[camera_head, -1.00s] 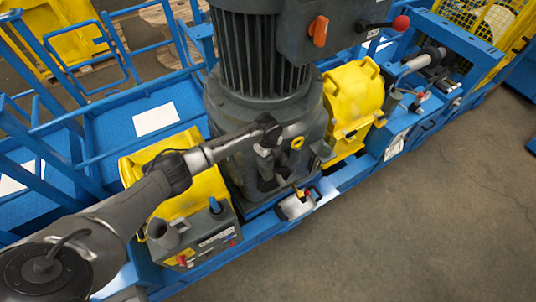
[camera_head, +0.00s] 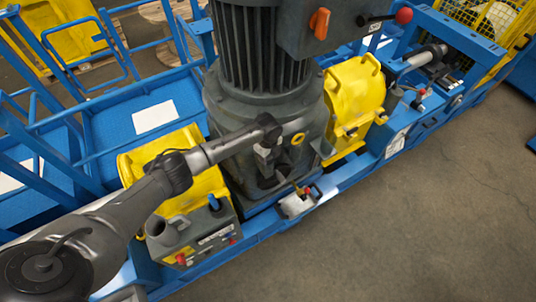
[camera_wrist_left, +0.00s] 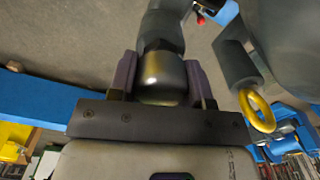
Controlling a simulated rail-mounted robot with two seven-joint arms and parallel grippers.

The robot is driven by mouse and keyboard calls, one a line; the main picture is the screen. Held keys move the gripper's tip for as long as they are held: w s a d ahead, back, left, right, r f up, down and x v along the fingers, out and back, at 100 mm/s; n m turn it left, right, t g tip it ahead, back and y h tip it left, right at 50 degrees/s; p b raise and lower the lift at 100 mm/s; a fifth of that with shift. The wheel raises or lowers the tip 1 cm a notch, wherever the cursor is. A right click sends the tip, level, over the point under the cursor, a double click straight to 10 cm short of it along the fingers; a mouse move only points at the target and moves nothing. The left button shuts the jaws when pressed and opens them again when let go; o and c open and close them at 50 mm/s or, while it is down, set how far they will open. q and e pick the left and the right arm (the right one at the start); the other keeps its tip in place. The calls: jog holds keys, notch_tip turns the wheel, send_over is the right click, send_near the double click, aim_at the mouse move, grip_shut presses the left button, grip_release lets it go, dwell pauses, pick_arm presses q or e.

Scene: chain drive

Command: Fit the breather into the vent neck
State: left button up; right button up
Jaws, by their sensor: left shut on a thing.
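My left gripper (camera_head: 270,166) reaches in from the left, low beside the dark grey gearbox housing (camera_head: 228,113). In the left wrist view its two purple-padded fingers (camera_wrist_left: 160,78) are shut on a rounded metallic part with a brassy sheen, which I take for the breather (camera_wrist_left: 163,80). A dark tubular part (camera_wrist_left: 164,28) lines up just beyond it, perhaps the vent neck. I cannot tell whether the two touch or are joined. In the head view the gripper hides the held part. My right gripper is out of view.
A yellow ring (camera_head: 298,139) hangs close to the gripper and shows in the left wrist view (camera_wrist_left: 258,110). Yellow housings (camera_head: 355,95) flank the motor. A grey box (camera_head: 190,233) with a blue knob stands below my arm. Floor at right is clear.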

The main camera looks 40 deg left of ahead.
pick_arm(q)
jog(key=o, duration=0.9)
jog(key=shift+f, duration=0.1)
jog(key=shift+o, duration=0.6)
notch_tip(320, 180, up, 14)
jog(key=b, duration=0.2)
jog(key=shift+f, duration=0.1)
